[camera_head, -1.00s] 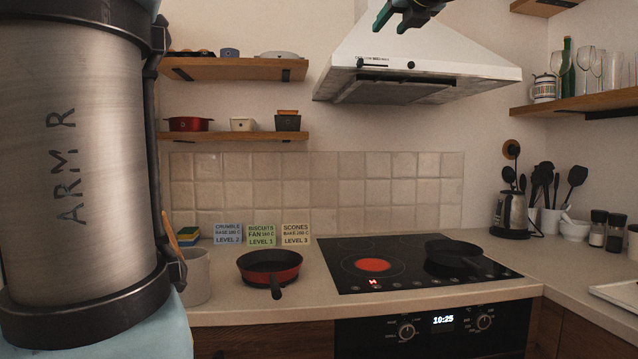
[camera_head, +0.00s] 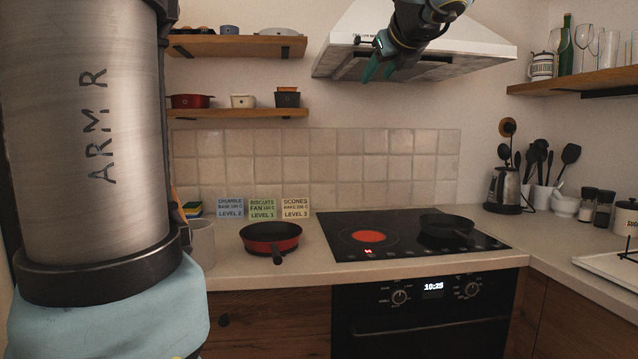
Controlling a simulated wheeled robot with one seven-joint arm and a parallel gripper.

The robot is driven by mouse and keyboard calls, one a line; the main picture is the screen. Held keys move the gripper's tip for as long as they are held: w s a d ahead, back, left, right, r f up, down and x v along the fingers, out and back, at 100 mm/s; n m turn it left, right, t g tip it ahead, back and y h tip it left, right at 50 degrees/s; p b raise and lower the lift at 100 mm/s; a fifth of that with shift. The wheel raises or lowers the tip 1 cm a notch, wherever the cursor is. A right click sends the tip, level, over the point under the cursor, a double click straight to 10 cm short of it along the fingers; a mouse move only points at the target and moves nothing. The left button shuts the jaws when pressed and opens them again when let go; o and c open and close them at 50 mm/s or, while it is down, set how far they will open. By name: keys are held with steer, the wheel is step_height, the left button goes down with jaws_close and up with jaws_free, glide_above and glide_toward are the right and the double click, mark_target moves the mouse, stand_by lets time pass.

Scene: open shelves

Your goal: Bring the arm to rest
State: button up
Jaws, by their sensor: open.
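My gripper (camera_head: 380,70) hangs in the upper middle of the view, in front of the white range hood (camera_head: 455,50). Its teal fingers point down and to the left. They are apart, with nothing seen between them. It is well above the stove and touches nothing that I can make out.
A red pan (camera_head: 270,238) stands on the counter left of the black cooktop (camera_head: 350,222). One cooktop zone glows red, and a black pan (camera_head: 447,224) sits at its right. Wall shelves (camera_head: 240,113) hang left; another shelf (camera_head: 590,84) hangs right.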

steer(key=a+f+n+g, duration=0.4)
steer(key=a+f+n, duration=0.1)
steer(key=f, duration=0.8)
steer(key=a+f+n+g, duration=0.3)
steer(key=a+f+n, duration=0.15)
steer(key=f, duration=0.85)
steer(key=s+a+f+n+g+h, duration=0.1)
steer(key=s+a+f+n+g, duration=0.2)
steer(key=s+f+n, duration=0.4)
steer(key=s+a+f+n+g+h, duration=0.1)
steer(key=s+a+f+n, duration=0.5)
steer(key=f+n, duration=0.6)
steer(key=shift+s+f+n+g, duration=0.35)
steer(key=shift+s+n+g, duration=0.4)
steer(key=shift+g, duration=0.15)
